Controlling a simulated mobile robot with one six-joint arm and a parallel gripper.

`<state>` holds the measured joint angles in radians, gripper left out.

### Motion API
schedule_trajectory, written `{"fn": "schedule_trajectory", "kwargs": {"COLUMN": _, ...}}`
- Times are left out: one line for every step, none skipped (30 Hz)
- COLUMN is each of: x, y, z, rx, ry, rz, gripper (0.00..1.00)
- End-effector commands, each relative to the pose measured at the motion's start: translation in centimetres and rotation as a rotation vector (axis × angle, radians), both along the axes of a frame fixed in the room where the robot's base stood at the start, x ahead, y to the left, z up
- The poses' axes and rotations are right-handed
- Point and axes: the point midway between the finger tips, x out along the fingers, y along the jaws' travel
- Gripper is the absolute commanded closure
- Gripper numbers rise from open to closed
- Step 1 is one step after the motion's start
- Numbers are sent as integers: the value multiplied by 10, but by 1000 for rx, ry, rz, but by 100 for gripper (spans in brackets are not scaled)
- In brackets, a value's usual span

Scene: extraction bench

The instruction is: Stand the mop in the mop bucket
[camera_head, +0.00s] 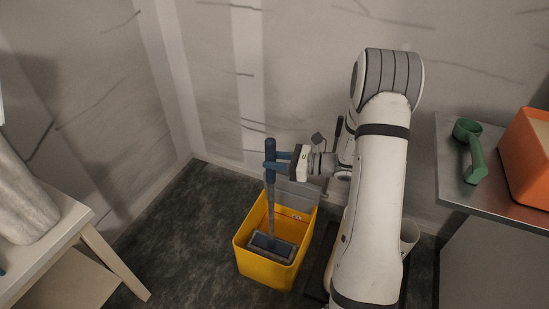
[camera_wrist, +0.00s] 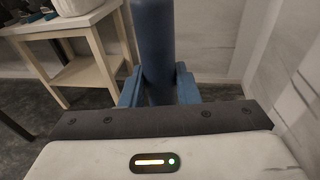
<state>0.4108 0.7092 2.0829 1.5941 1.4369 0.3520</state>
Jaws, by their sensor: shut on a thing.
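The mop (camera_head: 270,190) has a blue upper handle and a grey lower shaft and stands nearly upright. Its flat blue-grey head (camera_head: 271,247) is inside the yellow mop bucket (camera_head: 262,270); whether it touches the bottom I cannot tell. The bucket stands on the dark floor with a grey part at its back rim. My gripper (camera_head: 277,161) is shut on the blue handle, above the bucket. In the wrist view the blue handle (camera_wrist: 153,40) rises between the blue fingers of my gripper (camera_wrist: 159,88). The bucket is not visible in the wrist view.
A pale wooden table (camera_head: 60,235) stands at the left with a grey cylindrical thing (camera_head: 22,195) on it. A metal-topped bench (camera_head: 462,195) at the right holds a green scoop (camera_head: 472,150) and an orange container (camera_head: 530,150). Walls close in behind the bucket. Floor left of the bucket is clear.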

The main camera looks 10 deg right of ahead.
Motion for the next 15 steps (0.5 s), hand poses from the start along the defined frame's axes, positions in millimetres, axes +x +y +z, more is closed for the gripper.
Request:
{"fn": "schedule_trajectory", "kwargs": {"x": 0, "y": 0, "z": -7, "rx": 1, "ry": -2, "rz": 0, "gripper": 100}}
{"fn": "schedule_trajectory", "kwargs": {"x": 0, "y": 0, "z": -10, "rx": 1, "ry": -2, "rz": -1, "gripper": 100}}
{"fn": "schedule_trajectory", "kwargs": {"x": 0, "y": 0, "z": -13, "rx": 1, "ry": -2, "rz": -1, "gripper": 100}}
{"fn": "schedule_trajectory", "kwargs": {"x": 0, "y": -1, "z": -16, "rx": 1, "ry": -2, "rz": -2, "gripper": 100}}
{"fn": "schedule_trajectory", "kwargs": {"x": 0, "y": 0, "z": -19, "rx": 1, "ry": -2, "rz": -1, "gripper": 100}}
{"fn": "schedule_trajectory", "kwargs": {"x": 0, "y": -1, "z": -22, "rx": 1, "ry": -2, "rz": -2, "gripper": 100}}
{"fn": "schedule_trajectory", "kwargs": {"x": 0, "y": -1, "z": -25, "rx": 1, "ry": -2, "rz": -1, "gripper": 100}}
{"fn": "schedule_trajectory", "kwargs": {"x": 0, "y": -1, "z": -27, "rx": 1, "ry": -2, "rz": -1, "gripper": 100}}
{"fn": "schedule_trajectory", "kwargs": {"x": 0, "y": -1, "z": -31, "rx": 1, "ry": -2, "rz": -1, "gripper": 100}}
{"fn": "schedule_trajectory", "kwargs": {"x": 0, "y": 0, "z": -34, "rx": 1, "ry": -2, "rz": -1, "gripper": 100}}
{"fn": "schedule_trajectory", "kwargs": {"x": 0, "y": 0, "z": -36, "rx": 1, "ry": -2, "rz": -1, "gripper": 100}}
{"fn": "schedule_trajectory", "kwargs": {"x": 0, "y": 0, "z": -40, "rx": 1, "ry": -2, "rz": -1, "gripper": 100}}
{"fn": "schedule_trajectory", "kwargs": {"x": 0, "y": 0, "z": -43, "rx": 1, "ry": -2, "rz": -1, "gripper": 100}}
{"fn": "schedule_trajectory", "kwargs": {"x": 0, "y": 0, "z": -45, "rx": 2, "ry": -1, "rz": -1, "gripper": 100}}
{"fn": "schedule_trajectory", "kwargs": {"x": 0, "y": 0, "z": -49, "rx": 2, "ry": -1, "rz": -1, "gripper": 100}}
